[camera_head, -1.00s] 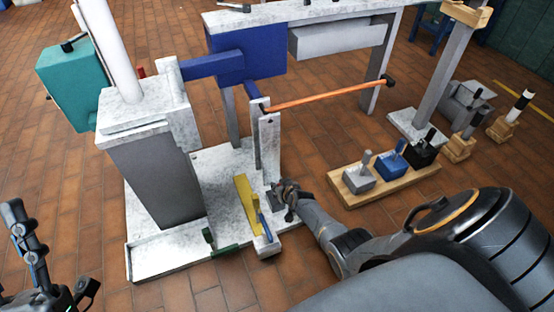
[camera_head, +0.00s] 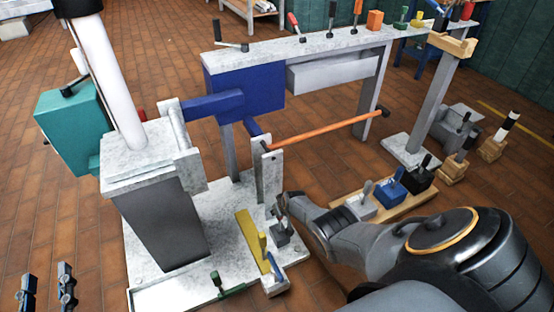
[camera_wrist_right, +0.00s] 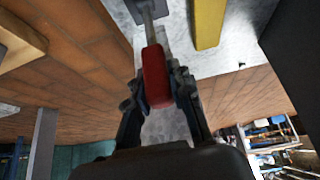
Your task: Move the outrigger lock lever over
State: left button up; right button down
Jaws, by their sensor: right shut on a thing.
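A lever with a red handle (camera_wrist_right: 155,78) and a thin metal shaft shows in the right wrist view. My right gripper (camera_wrist_right: 158,88) is shut around the red handle, with a finger on each side. In the head view the right gripper (camera_head: 283,207) is above a small grey block (camera_head: 280,236) on the pale base plate (camera_head: 165,287), and it hides most of the handle. The lever's shaft runs from the handle toward the top of the wrist view. My left gripper (camera_head: 46,286) is at the lower left, its two fingers apart and empty.
A yellow bar (camera_head: 252,240) stands just left of the grey block. A green lever (camera_head: 225,287) is at the plate's front edge. A wooden board (camera_head: 400,203) with several levers lies to the right. An orange bar (camera_head: 325,132) crosses behind. Brick floor is clear at left.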

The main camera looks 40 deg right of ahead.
jog(key=shift+w, duration=0.1)
dwell(0.3)
jog(key=c, duration=1.2)
grip_release()
jog(key=shift+o, duration=0.2)
jog(key=shift+d, duration=0.1)
jog(key=shift+s+d+r, duration=0.2)
jog(key=shift+s+r, duration=0.05)
jog(key=shift+r, duration=0.25)
jog(key=shift+s+a+r, duration=0.2)
jog(key=shift+s+r, duration=0.1)
jog(key=shift+r, duration=0.2)
jog(key=v, duration=0.9)
jog(key=shift+a+r, duration=0.2)
jog(key=shift+r, duration=0.15)
jog(key=shift+a, duration=0.1)
